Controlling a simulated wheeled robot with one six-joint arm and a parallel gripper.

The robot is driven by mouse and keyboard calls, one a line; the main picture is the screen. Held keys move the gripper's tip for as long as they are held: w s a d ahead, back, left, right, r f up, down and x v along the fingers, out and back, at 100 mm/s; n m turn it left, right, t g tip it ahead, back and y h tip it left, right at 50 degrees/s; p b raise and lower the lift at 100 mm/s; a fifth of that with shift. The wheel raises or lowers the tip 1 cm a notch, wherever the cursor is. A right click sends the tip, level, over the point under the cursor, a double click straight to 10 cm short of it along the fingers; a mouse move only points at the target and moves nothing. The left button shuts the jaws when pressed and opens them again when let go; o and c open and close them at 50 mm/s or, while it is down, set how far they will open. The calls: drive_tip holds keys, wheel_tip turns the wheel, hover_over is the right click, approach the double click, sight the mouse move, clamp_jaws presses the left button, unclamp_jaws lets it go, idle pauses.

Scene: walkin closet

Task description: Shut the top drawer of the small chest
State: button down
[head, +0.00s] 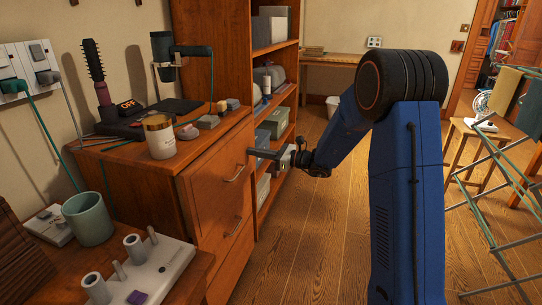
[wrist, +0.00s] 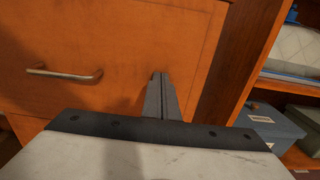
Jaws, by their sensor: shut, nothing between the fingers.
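The small chest (head: 130,157) is orange-brown wood and stands at the left in the head view. Its top drawer (head: 210,167) has a plain front with a metal bar handle (head: 236,173). The front looks about flush with the chest, but I cannot tell whether a small gap remains. My gripper (head: 251,152) is shut and empty, its fingertips at the right part of the drawer front. In the wrist view, the shut fingers (wrist: 158,78) point at the front (wrist: 120,35), right of the handle (wrist: 65,74). Whether they touch it is unclear.
A jar (head: 159,137), a hairbrush (head: 95,70) and small items stand on the chest. A shelf unit (head: 268,65) with boxes stands just behind it. A desk with a green cup (head: 88,218) is at near left. A drying rack (head: 490,205) stands right. Floor between is clear.

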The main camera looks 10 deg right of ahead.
drive_tip(key=x, duration=0.3)
drive_tip(key=shift+r, duration=0.2)
drive_tip(key=shift+d, duration=0.15)
